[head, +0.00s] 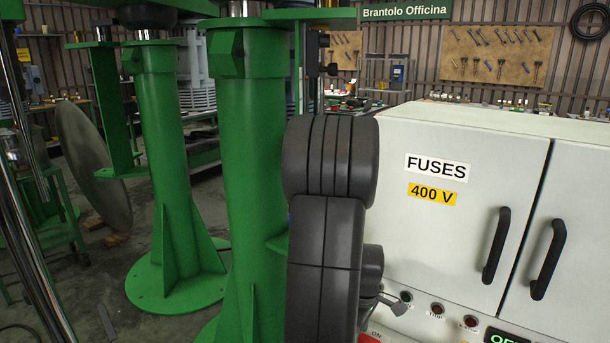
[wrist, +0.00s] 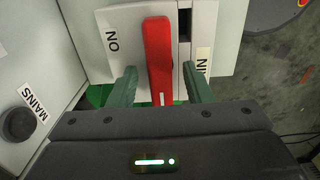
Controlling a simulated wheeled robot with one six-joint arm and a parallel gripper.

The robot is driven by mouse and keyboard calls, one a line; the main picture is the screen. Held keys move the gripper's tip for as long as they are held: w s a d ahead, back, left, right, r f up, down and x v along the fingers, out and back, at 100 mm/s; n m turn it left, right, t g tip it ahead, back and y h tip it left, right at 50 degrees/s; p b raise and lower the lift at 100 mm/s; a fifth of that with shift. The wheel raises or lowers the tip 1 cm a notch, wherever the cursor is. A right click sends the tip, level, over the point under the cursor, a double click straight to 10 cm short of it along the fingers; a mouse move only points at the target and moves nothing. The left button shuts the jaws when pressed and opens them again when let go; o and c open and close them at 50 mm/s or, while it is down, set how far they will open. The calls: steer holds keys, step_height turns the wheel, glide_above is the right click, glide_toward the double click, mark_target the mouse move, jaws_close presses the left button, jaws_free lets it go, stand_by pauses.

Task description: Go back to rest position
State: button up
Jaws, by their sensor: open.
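In the wrist view my gripper (wrist: 158,69) is open, its two greenish fingers spread to either side of a red lever (wrist: 158,45). Gaps show between the lever and both fingers, so they are not closed on it. The lever stands nearly upright in the picture on a pale switch plate (wrist: 120,32) marked "ON" on the left. In the head view my dark arm stands in front of the cabinet's left edge. The fingers are hidden or too small to make out there.
A pale fuse cabinet (head: 455,225) with two black handles (head: 497,245) fills the right of the head view. Green columns (head: 250,150) stand close to my arm's left. A "MAINS" knob (wrist: 19,124) is at left in the wrist view. Bare floor (wrist: 275,75) shows at right.

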step_height(320, 180, up, 14)
steer(key=p, duration=0.2)
step_height(320, 180, down, 14)
steer(key=shift+r+b, duration=0.25)
steer(key=shift+b, duration=0.8)
steer(key=shift+f, duration=0.35)
steer(key=m, duration=0.4)
steer(key=shift+r, duration=0.1)
steer(key=shift+m, duration=2.2)
